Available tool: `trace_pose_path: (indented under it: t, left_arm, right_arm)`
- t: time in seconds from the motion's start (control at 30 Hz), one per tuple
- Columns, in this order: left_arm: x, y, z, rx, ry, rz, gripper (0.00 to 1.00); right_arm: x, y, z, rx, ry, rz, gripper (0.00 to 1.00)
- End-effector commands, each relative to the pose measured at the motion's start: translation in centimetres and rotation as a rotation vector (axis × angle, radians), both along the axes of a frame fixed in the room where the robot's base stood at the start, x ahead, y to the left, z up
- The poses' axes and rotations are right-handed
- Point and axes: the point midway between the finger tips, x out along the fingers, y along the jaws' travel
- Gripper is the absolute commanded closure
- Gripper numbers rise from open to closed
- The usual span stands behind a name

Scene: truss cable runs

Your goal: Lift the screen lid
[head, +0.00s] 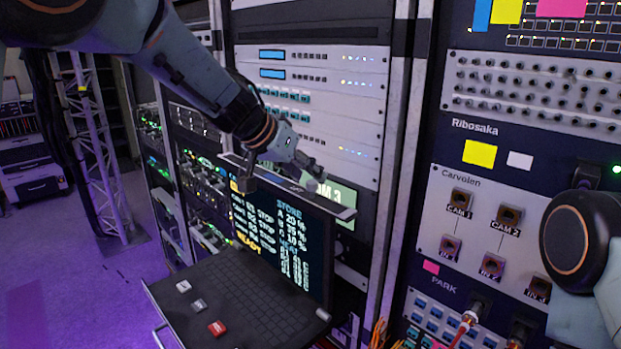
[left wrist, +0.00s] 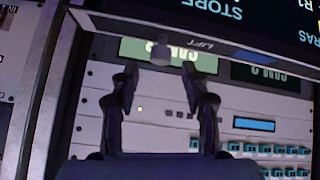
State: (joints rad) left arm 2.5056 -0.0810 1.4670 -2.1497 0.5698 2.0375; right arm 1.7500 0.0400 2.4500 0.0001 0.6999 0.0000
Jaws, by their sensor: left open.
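The screen lid (head: 268,236) stands raised and tilted behind a black keyboard (head: 245,300), its dark screen lit with yellow and blue text. Its upper edge in the left wrist view (left wrist: 235,42) carries the word LIFT, and a small grey knob (left wrist: 160,52) shows by that edge. My left gripper (head: 283,170) is at the lid's upper edge, coming from above. In the left wrist view its two fingers (left wrist: 160,80) are apart, with nothing between them; the knob shows just beyond their tips. I cannot tell whether they touch the lid. My right gripper is out of view.
A rack panel (head: 310,115) with displays and teal buttons rises behind the lid. A patch panel (head: 490,225) with camera sockets stands at the right, beside my right arm. A lattice truss (head: 92,150) stands at the left. The purple floor (head: 60,260) there is clear.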

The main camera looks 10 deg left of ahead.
Motion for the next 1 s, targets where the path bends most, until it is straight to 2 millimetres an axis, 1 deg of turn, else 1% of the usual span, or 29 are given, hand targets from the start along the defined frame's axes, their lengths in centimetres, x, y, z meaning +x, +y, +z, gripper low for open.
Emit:
trace_pose_path:
  t: [0.03,0.2,0.3,0.43,0.63,1.0]
  left_arm:
    - [-0.6,0.5,1.0,-0.002,-0.003,0.001,0.53]
    - [-2.6,2.0,3.5,-0.001,-0.003,0.000,0.53]
    - [-3.7,2.7,4.7,-0.001,0.000,-0.001,0.53]
    - [-4.6,3.4,5.9,-0.001,0.002,0.000,0.53]
    - [-5.2,3.9,6.5,0.001,0.002,-0.002,0.53]
    - [-5.2,3.9,6.5,0.001,0.002,-0.002,0.53]
  right_arm:
    - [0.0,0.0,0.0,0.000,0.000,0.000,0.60]
    - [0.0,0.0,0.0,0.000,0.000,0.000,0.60]
    - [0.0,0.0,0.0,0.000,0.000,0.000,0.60]
    - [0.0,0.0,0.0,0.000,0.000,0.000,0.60]
    - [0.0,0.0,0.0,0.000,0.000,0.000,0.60]
    - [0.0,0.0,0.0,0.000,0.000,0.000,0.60]
